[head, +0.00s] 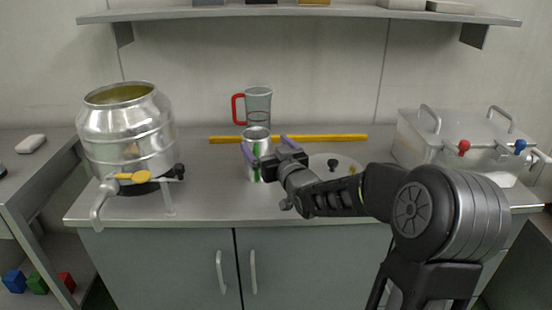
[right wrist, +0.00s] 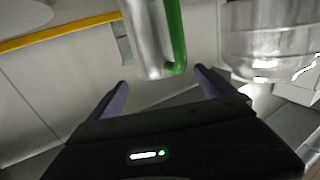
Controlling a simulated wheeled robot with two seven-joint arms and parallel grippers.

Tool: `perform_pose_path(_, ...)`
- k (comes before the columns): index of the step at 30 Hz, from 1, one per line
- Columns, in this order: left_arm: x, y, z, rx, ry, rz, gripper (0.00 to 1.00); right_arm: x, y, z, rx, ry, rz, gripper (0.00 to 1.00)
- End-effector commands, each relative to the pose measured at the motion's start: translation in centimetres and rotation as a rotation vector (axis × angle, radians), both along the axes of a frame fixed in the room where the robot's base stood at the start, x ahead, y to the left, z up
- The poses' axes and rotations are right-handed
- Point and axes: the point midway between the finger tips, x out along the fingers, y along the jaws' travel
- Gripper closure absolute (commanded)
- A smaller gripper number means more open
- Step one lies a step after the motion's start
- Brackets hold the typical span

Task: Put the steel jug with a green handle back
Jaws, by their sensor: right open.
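The steel jug with a green handle (head: 256,134) stands upright on the counter in the head view, left of the middle. My right gripper (head: 266,146) is open, with its purple fingers near the two sides of the jug and partly covering it. In the right wrist view the jug (right wrist: 144,38) and its green handle (right wrist: 177,38) show in the gap ahead of the open right gripper (right wrist: 162,88). I cannot tell whether a finger touches it. My left gripper is not in view.
A clear jug with a red handle (head: 258,104) stands behind, near a yellow bar (head: 330,137). A large steel vessel with a tap (head: 128,130) is at left. A lidded clear tub (head: 440,140) is at right. A shelf (head: 300,11) hangs above.

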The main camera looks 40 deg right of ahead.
Motion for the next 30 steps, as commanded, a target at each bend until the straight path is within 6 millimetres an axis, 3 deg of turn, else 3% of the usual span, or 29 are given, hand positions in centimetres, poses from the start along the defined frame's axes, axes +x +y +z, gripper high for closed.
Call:
perform_pose_path(3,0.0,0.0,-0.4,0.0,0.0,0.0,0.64,-2.6,0.7,0.0,-0.002,0.0,-0.001,0.06)
perform_pose_path(10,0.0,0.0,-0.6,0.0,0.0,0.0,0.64,-5.9,1.6,0.0,0.0,0.0,0.0,0.06)
perform_pose_path(30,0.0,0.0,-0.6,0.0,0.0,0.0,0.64,-6.5,1.7,0.0,0.001,0.0,0.0,0.06)
